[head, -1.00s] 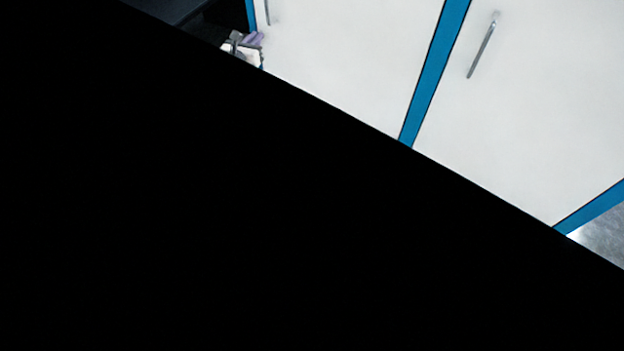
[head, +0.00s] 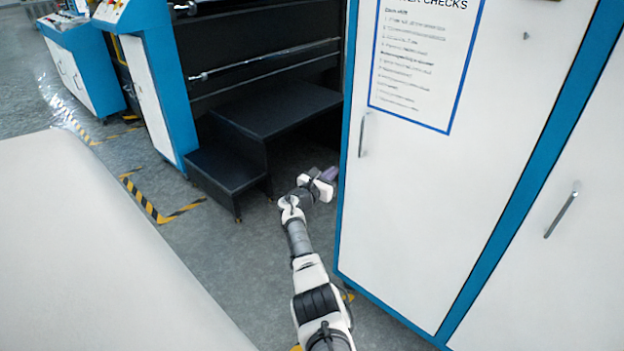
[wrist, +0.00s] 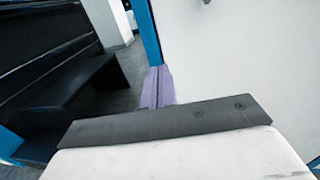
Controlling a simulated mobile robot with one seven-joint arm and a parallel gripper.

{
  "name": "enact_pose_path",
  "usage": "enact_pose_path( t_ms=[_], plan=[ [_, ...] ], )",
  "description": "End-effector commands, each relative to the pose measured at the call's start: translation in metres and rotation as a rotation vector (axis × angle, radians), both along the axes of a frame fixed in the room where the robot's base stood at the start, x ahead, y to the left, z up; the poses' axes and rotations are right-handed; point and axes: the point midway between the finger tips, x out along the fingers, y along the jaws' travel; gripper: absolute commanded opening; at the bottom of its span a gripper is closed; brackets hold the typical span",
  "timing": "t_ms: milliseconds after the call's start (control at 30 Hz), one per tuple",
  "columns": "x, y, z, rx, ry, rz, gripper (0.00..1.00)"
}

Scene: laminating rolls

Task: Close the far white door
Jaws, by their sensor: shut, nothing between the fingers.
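A tall white door (head: 400,200) with a blue border and a grey handle (head: 362,136) stands right of centre in the head view. A second white door (head: 560,270) with its own handle (head: 562,215) is nearer, at the right. My gripper (head: 329,175) is shut and empty, low beside the left blue edge of the farther door. In the wrist view the purple fingers (wrist: 158,86) are together just below the door's blue edge (wrist: 149,35), with the white panel (wrist: 235,50) to the right. I cannot tell whether they touch the door.
Black steps (head: 270,110) stand left of my gripper, in front of a dark machine. Blue and white cabinets (head: 160,85) are farther left. Yellow-black tape (head: 150,205) marks the grey floor. A large pale surface (head: 80,240) fills the lower left.

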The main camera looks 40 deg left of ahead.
Motion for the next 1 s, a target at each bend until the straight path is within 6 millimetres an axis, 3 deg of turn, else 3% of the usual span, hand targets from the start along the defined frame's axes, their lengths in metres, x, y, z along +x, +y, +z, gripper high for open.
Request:
enact_pose_path(
  t_ms=[300,500,867,1000],
  plan=[
    [-0.049,-0.001,-0.002,-0.002,0.002,0.001,0.0],
    [-0.069,-0.002,-0.003,-0.002,0.002,0.0,0.0],
    [-0.075,-0.002,-0.002,-0.003,0.002,0.0,0.0],
    [-0.078,0.006,0.013,0.115,0.027,0.044,0.0]
  ],
)
